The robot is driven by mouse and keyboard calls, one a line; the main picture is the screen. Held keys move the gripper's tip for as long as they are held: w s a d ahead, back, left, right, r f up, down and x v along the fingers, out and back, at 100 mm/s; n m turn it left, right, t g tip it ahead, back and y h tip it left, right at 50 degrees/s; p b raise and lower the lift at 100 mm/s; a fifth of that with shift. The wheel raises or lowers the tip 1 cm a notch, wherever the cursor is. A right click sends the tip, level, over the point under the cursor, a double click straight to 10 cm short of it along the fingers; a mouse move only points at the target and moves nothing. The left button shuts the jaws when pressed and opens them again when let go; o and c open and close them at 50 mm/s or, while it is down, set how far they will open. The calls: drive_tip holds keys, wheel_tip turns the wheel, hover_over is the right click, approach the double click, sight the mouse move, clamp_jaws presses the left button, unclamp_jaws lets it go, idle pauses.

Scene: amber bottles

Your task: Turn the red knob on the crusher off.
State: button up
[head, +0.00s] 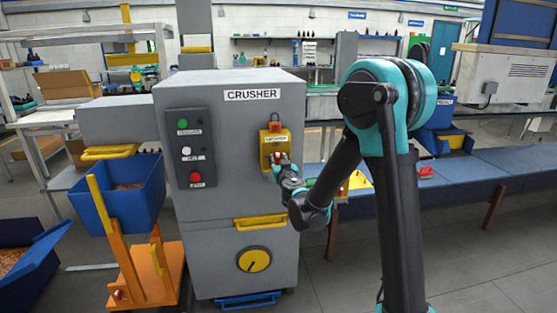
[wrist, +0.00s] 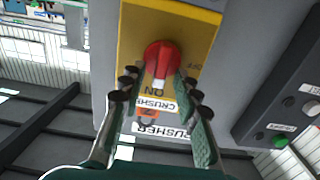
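The crusher (head: 228,105) is a grey cabinet with a yellow switch plate (head: 267,152) on its front right. In the wrist view the red knob (wrist: 161,58) sits on this yellow plate, its white mark beside the upside-down ON label (wrist: 154,91). The OFF label (wrist: 192,68) is to the right. My gripper (wrist: 157,75) is open, with one finger on each side of the knob. A gap shows on the left; on the right I cannot tell whether the finger touches. In the head view my gripper (head: 281,168) is at the plate and largely hides the knob.
A dark button panel (head: 190,148) is left of the plate on the crusher. A yellow handle (head: 260,222) and yellow dial (head: 252,259) are below. A blue bin (head: 122,195) on an orange cart stands left. A blue conveyor (head: 480,180) runs right, behind my arm.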

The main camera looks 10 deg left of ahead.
drive_tip(key=shift+w, duration=0.25)
drive_tip(key=shift+c, duration=0.6)
clamp_jaws()
